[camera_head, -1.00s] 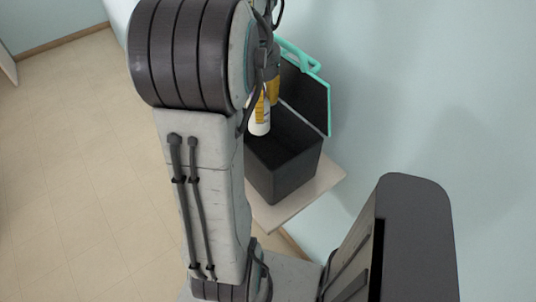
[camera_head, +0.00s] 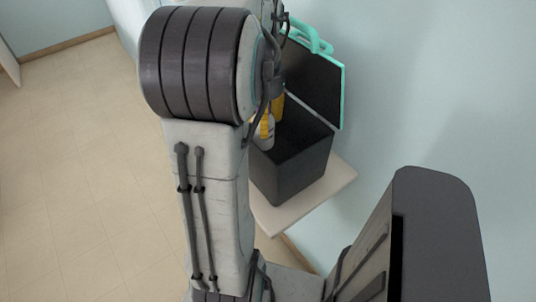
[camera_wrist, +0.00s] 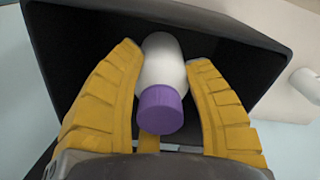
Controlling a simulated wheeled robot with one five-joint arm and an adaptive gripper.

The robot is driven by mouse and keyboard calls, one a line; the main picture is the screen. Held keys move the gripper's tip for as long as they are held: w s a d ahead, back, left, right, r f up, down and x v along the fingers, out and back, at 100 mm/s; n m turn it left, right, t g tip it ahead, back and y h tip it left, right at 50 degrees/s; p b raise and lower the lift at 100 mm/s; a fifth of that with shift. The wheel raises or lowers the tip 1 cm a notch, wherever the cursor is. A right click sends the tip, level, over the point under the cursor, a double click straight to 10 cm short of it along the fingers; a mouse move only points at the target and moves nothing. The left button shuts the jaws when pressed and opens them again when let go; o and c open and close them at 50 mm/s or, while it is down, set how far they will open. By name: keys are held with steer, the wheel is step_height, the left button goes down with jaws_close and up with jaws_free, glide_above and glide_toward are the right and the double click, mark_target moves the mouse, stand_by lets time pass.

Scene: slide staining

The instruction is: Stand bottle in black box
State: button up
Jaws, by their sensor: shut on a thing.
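The white bottle (camera_wrist: 165,65) with a purple cap (camera_wrist: 161,109) is between the yellow fingers of my gripper (camera_wrist: 166,56), which is shut on it. In the head view the bottle (camera_head: 265,136) shows at the left part of the black box's opening, with the gripper (camera_head: 278,104) mostly hidden behind my arm. The black box (camera_head: 292,175) stands open, and its dark wall (camera_wrist: 90,28) surrounds the bottle in the wrist view. I cannot tell whether the bottle's base touches the box floor.
The box's lid (camera_head: 314,86), edged in teal, is raised at the back. The box stands on a pale shelf (camera_head: 312,202) by the wall. A white cylindrical thing (camera_wrist: 307,85) lies outside the box at the right of the wrist view. The floor at left is clear.

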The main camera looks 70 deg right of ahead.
mark_target(263, 146)
steer(key=shift+f, duration=4.15)
steer(key=shift+f+b, duration=0.2)
steer(key=shift+b, duration=0.2)
steer(key=o, duration=1.2)
steer(key=shift+r, duration=0.1)
step_height(263, 146, up, 12)
steer(key=shift+r+p, duration=0.1)
steer(key=shift+p, duration=0.75)
